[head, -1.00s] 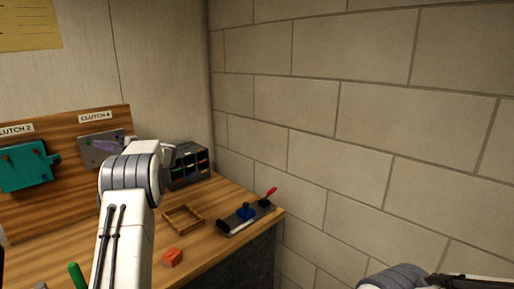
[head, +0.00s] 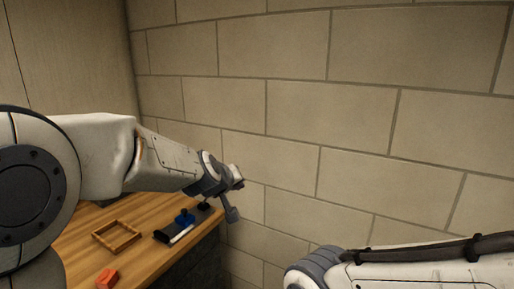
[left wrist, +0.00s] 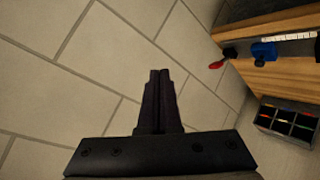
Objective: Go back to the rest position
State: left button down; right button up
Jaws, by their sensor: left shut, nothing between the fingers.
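My left gripper (head: 238,182) is at the end of my left arm, which reaches across the head view from the left. It hangs over the right end of the workbench (head: 82,230), in front of the block wall. In the left wrist view its two fingers (left wrist: 160,75) are pressed together with nothing between them. The floor or wall blocks lie beyond the fingertips. My right arm (head: 400,268) enters at the lower right of the head view; its gripper is out of the picture.
On the bench lie a wooden frame (head: 117,236), an orange block (head: 107,278) and a dark tray with a blue piece (head: 185,218). The left wrist view shows a compartment rack (left wrist: 287,122) and a red handle (left wrist: 217,65). The block wall (head: 360,130) stands at right.

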pick_arm(q)
jog(key=s+d+f+m+g+h, duration=0.1)
jog(key=s+d+f+m+g, duration=0.15)
jog(key=s, duration=0.35)
jog(key=s+d+f+m+g, duration=0.2)
jog(key=s+d, duration=0.1)
jog(key=s, duration=0.3)
jog(key=s+a+f+m+g+y, duration=0.1)
jog(key=s+f+m+g, duration=0.1)
jog(key=s, duration=0.6)
jog(key=s+a+f+m+g+y, duration=0.1)
jog(key=s+a+f+m+g, duration=0.1)
jog(key=s, duration=0.7)
jog(key=s+a+f+m+g+y, duration=0.1)
jog(key=s+a+f+m+g, duration=0.1)
jog(key=s, duration=0.6)
notch_tip(320, 180, down, 2)
jog(key=shift+s+f+m, duration=0.1)
jog(key=shift+s+m, duration=0.15)
jog(key=shift+m, duration=0.5)
